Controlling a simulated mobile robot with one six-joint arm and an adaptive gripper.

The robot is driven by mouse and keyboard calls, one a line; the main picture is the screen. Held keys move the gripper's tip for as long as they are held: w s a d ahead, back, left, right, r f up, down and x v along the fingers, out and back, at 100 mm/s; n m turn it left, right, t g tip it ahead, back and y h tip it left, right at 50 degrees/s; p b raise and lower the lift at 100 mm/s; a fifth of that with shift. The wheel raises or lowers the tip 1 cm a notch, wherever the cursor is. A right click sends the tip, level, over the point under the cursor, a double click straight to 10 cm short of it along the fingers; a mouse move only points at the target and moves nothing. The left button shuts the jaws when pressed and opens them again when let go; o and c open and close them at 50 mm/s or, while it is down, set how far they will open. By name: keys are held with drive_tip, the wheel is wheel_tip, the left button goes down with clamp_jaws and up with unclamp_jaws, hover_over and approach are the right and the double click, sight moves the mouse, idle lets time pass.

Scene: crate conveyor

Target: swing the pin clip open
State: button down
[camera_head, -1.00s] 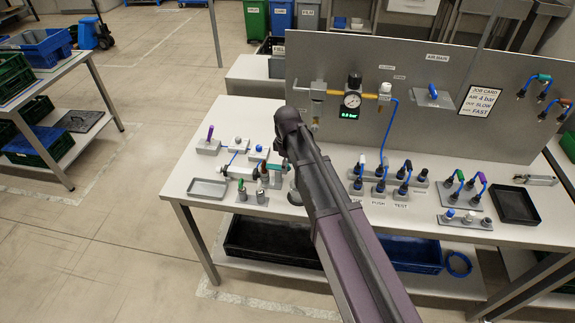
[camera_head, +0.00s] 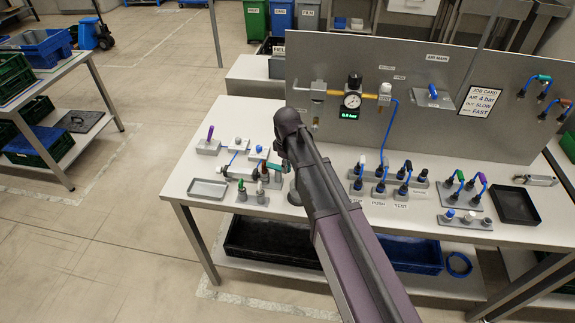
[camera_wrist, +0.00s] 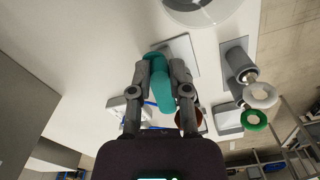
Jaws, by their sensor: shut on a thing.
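My gripper (camera_wrist: 160,77) is shut on a teal piece (camera_wrist: 159,88) in the wrist view, one finger on each side of it. I take this teal piece to be the pin clip, but its hinge and pin do not show clearly. In the head view the teal piece (camera_head: 274,166) shows at the right end of the small fixture (camera_head: 240,171) on the bench. My wrist stands over that end and hides part of it, and the fingertips are hard to make out there.
A grey tray (camera_head: 207,189) lies left of the fixture. A block with green- and white-topped pegs (camera_head: 252,197) stands in front, and these tops show close on the right in the wrist view. The upright panel (camera_head: 430,110) with a gauge (camera_head: 352,100) stands behind. Blue-hosed plugs stand to the right.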

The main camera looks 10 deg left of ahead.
drive_tip(key=m, duration=0.1)
drive_tip(key=s+m, duration=0.1)
drive_tip(key=m, duration=0.3)
drive_tip(key=shift+s+a, duration=0.25)
drive_tip(key=shift+a, duration=0.05)
drive_tip(key=m, duration=0.3)
drive_tip(key=a+m, duration=0.1)
drive_tip(key=m, duration=0.1)
drive_tip(key=shift+s, duration=0.4)
drive_tip(key=shift+m, duration=0.3)
drive_tip(key=c, duration=0.6)
unclamp_jaws()
drive_tip(key=shift+w, duration=0.1)
